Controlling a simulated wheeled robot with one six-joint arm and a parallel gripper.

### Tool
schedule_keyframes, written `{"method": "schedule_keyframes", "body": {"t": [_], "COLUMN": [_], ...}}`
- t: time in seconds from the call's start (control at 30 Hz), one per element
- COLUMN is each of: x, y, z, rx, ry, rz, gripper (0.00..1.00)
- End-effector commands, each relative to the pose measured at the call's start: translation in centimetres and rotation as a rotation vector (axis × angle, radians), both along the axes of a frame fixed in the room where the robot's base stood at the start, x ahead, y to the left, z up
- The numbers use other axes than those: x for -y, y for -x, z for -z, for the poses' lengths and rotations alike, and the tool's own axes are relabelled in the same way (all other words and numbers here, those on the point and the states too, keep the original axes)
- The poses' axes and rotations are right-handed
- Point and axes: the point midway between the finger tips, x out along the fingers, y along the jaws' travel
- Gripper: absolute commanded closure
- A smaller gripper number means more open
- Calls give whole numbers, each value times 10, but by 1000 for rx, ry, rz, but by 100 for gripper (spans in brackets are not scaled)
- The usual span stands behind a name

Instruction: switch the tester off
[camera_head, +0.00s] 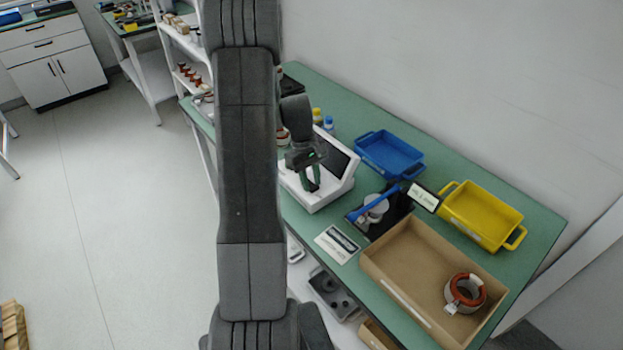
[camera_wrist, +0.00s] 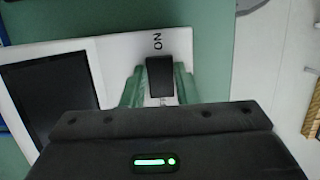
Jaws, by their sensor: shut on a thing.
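The tester (camera_head: 328,196) is a white device with a dark sloped screen, standing on the green bench top. In the wrist view the tester's white face (camera_wrist: 113,50) fills the upper left, with its dark screen (camera_wrist: 45,95). A black rocker switch (camera_wrist: 160,75) sits on it, with "ON" printed at its far end. A second label at the near end is mostly hidden. My gripper (camera_head: 310,182) is down at the tester. In the wrist view its green fingers (camera_wrist: 158,88) stand on both sides of the switch, shut on it. Which way the switch is tipped is unclear.
A blue tray (camera_head: 390,172) and a yellow tray (camera_head: 520,238) stand along the wall side. A cardboard box (camera_head: 385,262) holds a copper-wound stator (camera_head: 465,293). A black fixture with a blue handle (camera_head: 380,206) and a printed card (camera_head: 337,244) lie near the tester.

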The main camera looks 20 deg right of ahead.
Motion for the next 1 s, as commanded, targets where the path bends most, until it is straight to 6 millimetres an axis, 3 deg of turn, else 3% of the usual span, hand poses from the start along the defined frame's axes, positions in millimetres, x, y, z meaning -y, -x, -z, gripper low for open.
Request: {"method": "schedule_keyframes", "body": {"t": [0.03, 0.07, 0.17, 0.57, 0.67, 1.0], "x": [0, 0, 0, 0, -1, -8], "y": [0, 0, 0, -3, -7, -25], "z": [-1, -1, -1, -7, -21, -95], "rx": [1, 1, 2, 4, 7, 7], "ry": [1, 1, 0, 1, 1, 1], "rz": [0, 0, 0, -1, 0, -2], "gripper": [96, 71, 51, 51, 51, 51]}}
